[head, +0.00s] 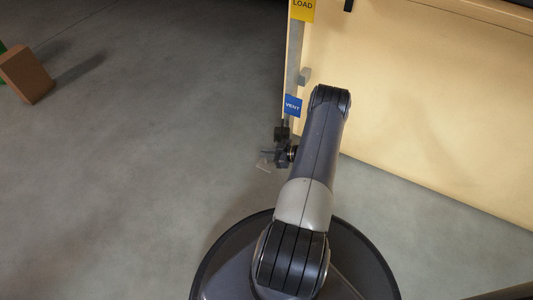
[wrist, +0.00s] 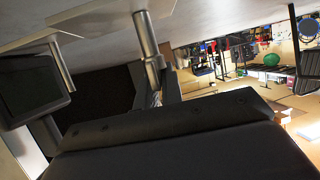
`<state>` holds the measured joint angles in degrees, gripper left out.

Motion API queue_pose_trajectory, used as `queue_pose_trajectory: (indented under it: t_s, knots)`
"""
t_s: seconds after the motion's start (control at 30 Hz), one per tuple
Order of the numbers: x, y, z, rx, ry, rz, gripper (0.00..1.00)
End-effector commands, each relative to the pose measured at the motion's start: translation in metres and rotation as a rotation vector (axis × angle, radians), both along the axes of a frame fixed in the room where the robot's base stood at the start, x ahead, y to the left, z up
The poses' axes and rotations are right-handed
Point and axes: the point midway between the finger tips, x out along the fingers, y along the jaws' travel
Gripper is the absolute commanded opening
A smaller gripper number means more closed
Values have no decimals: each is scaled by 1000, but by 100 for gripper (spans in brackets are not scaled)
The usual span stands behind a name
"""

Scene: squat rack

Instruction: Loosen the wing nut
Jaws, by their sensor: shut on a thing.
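My gripper (head: 280,153) is small and dark in the head view, just below the blue VENT label at the left edge of the pale yellow panel. It is shut on a small part that I take to be the wing nut. The jaws hide most of that part, and its wings and thread cannot be made out. In the wrist view the dark body of my gripper (wrist: 180,150) fills the bottom. A shiny metal rod (wrist: 149,42) stands above it, and I cannot tell what the rod belongs to.
The yellow panel (head: 430,100) fills the upper right, with a yellow LOAD label (head: 303,9), a blue VENT label (head: 292,106) and a grey metal block (head: 304,77). A brown box (head: 26,75) lies far left. The grey floor between is clear. The wrist view shows a green ball (wrist: 271,59).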

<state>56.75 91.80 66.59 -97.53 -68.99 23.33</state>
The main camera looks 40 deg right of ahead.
Motion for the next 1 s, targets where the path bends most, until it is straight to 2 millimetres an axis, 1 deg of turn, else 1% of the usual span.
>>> queue_pose_trajectory:
  t_s: [0.03,0.2,0.4,0.93,0.97,1.0]
  knots:
    - [-2,0,-7,-4,13,29,0]
    - [-2,0,-7,-6,12,117,0]
    - [-3,1,-7,-5,11,175,0]
    - [-3,1,-7,-4,12,198,0]
    - [-3,1,-7,-5,11,198,10]
    - [-3,1,-7,-4,12,198,13]
